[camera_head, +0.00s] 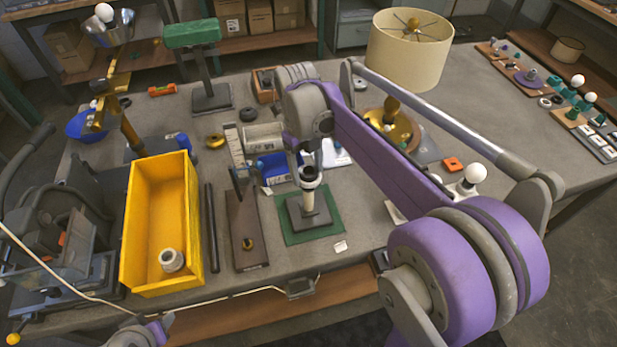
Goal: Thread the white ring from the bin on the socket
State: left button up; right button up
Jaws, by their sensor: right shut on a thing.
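My right gripper (310,167) reaches down from the purple arm to the top of a small upright stand (309,204). It is shut on a small pale ring-like piece (311,180) at the stand's top, over or around a dark part that looks like the socket. The fingers partly hide this spot, so I cannot tell how the ring sits. The stand's dark base is on a green mat (293,239). Another white ring (171,260) lies at the near end of the yellow bin (131,238).
A dark bar (212,228) and a brown board (249,258) lie between bin and mat. A blue tray (272,170) is behind the stand. A lampshade (408,52) and a brass dish (388,130) stand farther back.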

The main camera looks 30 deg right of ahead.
jog(key=o, duration=1.4)
jog(key=n+h, duration=0.1)
jog(key=n, duration=0.5)
jog(key=shift+a+n, duration=0.15)
jog(key=shift+n, duration=0.25)
jog(key=n, duration=0.3)
jog(key=n+t, duration=0.1)
jog(key=n, duration=0.3)
jog(key=shift+s+h, duration=0.15)
jog(key=shift+h, duration=0.15)
